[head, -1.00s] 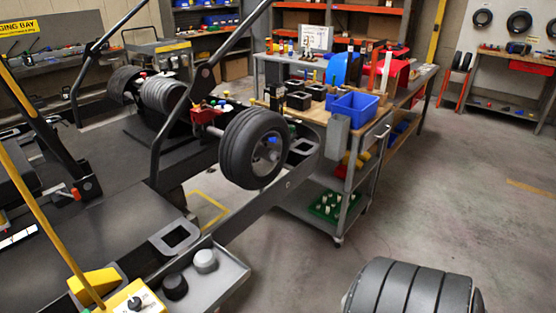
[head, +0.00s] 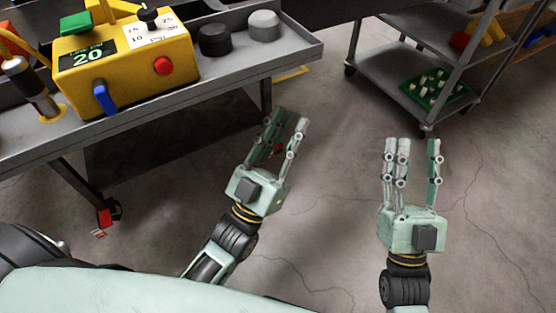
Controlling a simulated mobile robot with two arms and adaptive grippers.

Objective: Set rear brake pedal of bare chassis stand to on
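I cannot make out a brake pedal or the bare chassis stand in the head view. My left gripper (head: 286,122) is open and empty over the floor, beside the right end of a grey metal tray table (head: 200,103). My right gripper (head: 414,150) is open and empty over the floor, further right, its fingers pointing away from me. Neither gripper touches anything.
A yellow control box (head: 125,58) reading 20, with a red button (head: 163,66) and blue lever (head: 104,98), stands on the tray table. Black (head: 215,39) and grey (head: 263,25) round pieces sit beside it. A shelf cart (head: 412,88) stands back right. Floor between is clear.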

